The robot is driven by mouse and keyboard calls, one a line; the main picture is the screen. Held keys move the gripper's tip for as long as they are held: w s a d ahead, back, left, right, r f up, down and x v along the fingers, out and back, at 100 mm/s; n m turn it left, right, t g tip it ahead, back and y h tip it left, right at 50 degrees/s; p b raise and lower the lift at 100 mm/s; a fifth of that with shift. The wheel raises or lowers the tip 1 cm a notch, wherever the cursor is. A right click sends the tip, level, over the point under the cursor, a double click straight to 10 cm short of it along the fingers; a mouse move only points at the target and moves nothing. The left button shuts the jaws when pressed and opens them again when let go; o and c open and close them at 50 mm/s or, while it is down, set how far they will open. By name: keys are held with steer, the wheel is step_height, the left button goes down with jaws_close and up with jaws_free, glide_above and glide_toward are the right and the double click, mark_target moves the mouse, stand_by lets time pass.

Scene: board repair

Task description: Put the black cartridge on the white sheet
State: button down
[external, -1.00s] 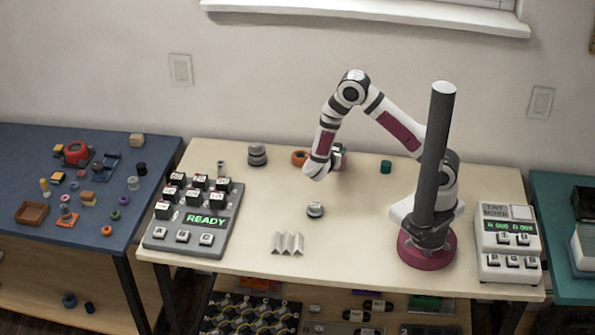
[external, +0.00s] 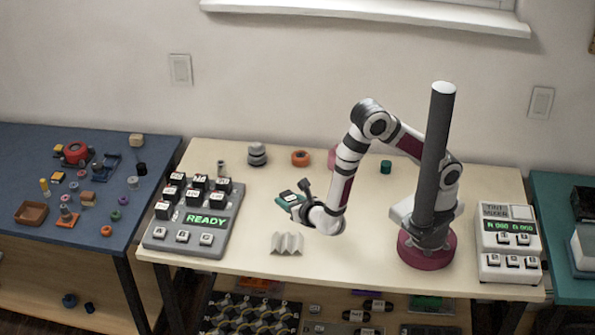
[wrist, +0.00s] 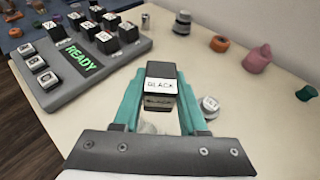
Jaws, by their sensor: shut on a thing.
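The black cartridge (wrist: 161,82), with a white label reading BLACK, is held between the teal fingers of my gripper (wrist: 160,90) in the wrist view. In the external view my gripper (external: 289,199) is shut on it above the middle-left of the table, right of the keypad. A pleated white sheet (external: 287,243) stands near the table's front edge, nearer the camera than my gripper. In the wrist view a pale patch shows between the fingers; I cannot tell if it is the sheet.
A grey console (external: 190,233) with black key blocks and a READY display stands left. A small round grey-white piece (wrist: 209,104) is beside my right finger. A grey stacked piece (external: 257,154), orange ring (external: 300,158) and teal piece (external: 386,167) stand at the back. A tint mixer (external: 507,240) is right.

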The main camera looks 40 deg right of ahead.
mark_target(287, 238)
steer(key=shift+n+y, duration=0.6)
steer(key=shift+y, duration=0.1)
steer(key=s+a+f, duration=0.1)
steer(key=f, duration=0.1)
steer(key=s+a+f, duration=0.1)
steer(key=f, duration=0.2)
steer(key=s+f, duration=0.1)
steer(key=f, duration=0.2)
steer(key=shift+a, duration=0.4)
steer(key=shift+f, duration=0.1)
steer(key=shift+c, duration=2.2)
jaws_free()
